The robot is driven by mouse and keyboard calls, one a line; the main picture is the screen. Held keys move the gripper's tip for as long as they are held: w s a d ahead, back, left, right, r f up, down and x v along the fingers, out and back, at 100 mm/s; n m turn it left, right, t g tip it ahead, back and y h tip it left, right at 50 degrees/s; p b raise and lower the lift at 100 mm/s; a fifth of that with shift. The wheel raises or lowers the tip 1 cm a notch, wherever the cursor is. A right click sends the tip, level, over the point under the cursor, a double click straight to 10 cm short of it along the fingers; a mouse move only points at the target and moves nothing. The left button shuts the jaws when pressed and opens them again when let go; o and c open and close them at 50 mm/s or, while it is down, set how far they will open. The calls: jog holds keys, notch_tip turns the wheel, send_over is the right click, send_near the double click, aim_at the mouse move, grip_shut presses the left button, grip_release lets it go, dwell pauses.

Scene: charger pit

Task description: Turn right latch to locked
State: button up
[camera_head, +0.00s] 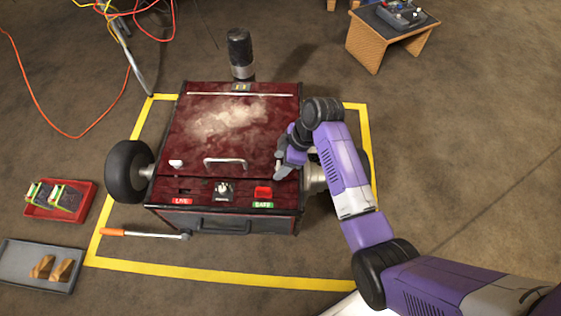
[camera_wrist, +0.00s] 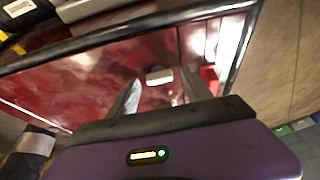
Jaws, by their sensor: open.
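The dark red charger box (camera_head: 190,145) stands on the floor with its lid down. The left latch (camera_head: 176,164) is a small white block near the lid's front left corner. My gripper (camera_head: 280,174) is over the lid's front right corner and covers the right latch there in the head view. In the wrist view, a small white latch (camera_wrist: 159,76) shows just beyond and between my open fingertips (camera_wrist: 160,92). I see no contact, and I cannot tell whether it is locked.
A white lid handle (camera_head: 225,162) lies left of my gripper. The front panel has a red switch (camera_head: 263,192) over a green SAFE label and a red LIVE label (camera_head: 182,201). An orange-handled bar (camera_head: 145,234), a red tray (camera_head: 60,212) and a grey tray (camera_head: 22,272) lie on the floor.

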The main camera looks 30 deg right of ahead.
grip_shut()
